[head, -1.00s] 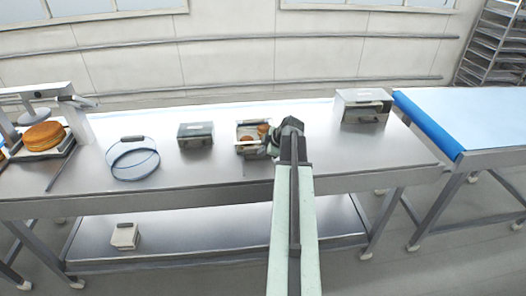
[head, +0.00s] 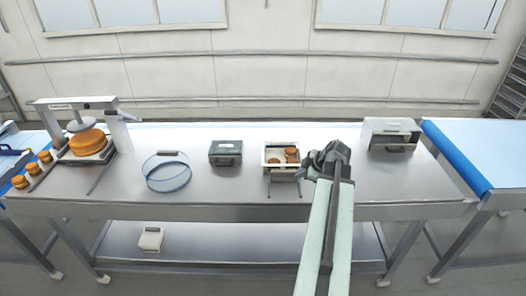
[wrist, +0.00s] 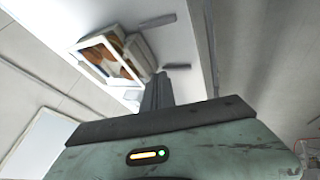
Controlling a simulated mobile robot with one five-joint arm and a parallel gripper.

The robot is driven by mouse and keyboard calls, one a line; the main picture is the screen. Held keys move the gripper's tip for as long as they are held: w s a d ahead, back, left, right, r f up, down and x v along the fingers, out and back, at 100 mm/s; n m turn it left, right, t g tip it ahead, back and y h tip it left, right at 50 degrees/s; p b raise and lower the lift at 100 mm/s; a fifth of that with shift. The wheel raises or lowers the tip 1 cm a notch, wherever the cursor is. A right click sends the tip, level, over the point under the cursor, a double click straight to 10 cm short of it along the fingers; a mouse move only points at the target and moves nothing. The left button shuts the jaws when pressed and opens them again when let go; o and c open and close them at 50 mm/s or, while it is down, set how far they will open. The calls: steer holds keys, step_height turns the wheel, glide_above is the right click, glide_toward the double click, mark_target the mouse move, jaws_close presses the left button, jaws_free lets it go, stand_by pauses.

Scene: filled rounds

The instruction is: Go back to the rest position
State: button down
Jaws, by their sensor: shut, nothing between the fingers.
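My gripper (head: 314,163) is shut and empty at the end of my raised arm, in front of the right half of the steel table in the head view. Just left of it stands an open box (head: 269,172) holding round brown pieces (head: 291,154). The box also shows tilted in the wrist view (wrist: 84,46), beyond my gripper (wrist: 157,80). My gripper looks apart from the box. My arm hides part of the table's front.
On the steel table (head: 230,199) stand a dark closed box (head: 225,153), a blue-rimmed ring (head: 167,188), a press with a round cake (head: 88,142) and a closed box (head: 391,140). Blue conveyors flank the table. A small box (head: 151,239) sits on the lower shelf.

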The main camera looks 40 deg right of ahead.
steer(key=w+a+f+n+y+b, duration=0.1)
steer(key=w+a+f+n+b, duration=0.15)
steer(key=w+a, duration=0.6)
steer(key=w+a+f+n+y+b, duration=0.25)
steer(key=w+a, duration=0.25)
steer(key=a, duration=0.7)
steer(key=w+a+f+g+b, duration=0.1)
steer(key=a+f+g+b, duration=0.15)
steer(key=a, duration=0.75)
steer(key=w+a+f+g+b, duration=0.1)
steer(key=a+f, duration=0.2)
steer(key=a, duration=0.8)
steer(key=s+a+f+m+g+h+b, duration=0.1)
steer(key=s+a+f+m+g, duration=0.2)
steer(key=a, duration=0.6)
steer(key=s+d+f+m+h, duration=0.1)
steer(key=s+m, duration=0.4)
steer(key=m, duration=0.5)
steer(key=shift+s+d+m+g+h, duration=0.4)
steer(key=shift+d+g+h, duration=0.05)
steer(key=shift+d+h, duration=0.25)
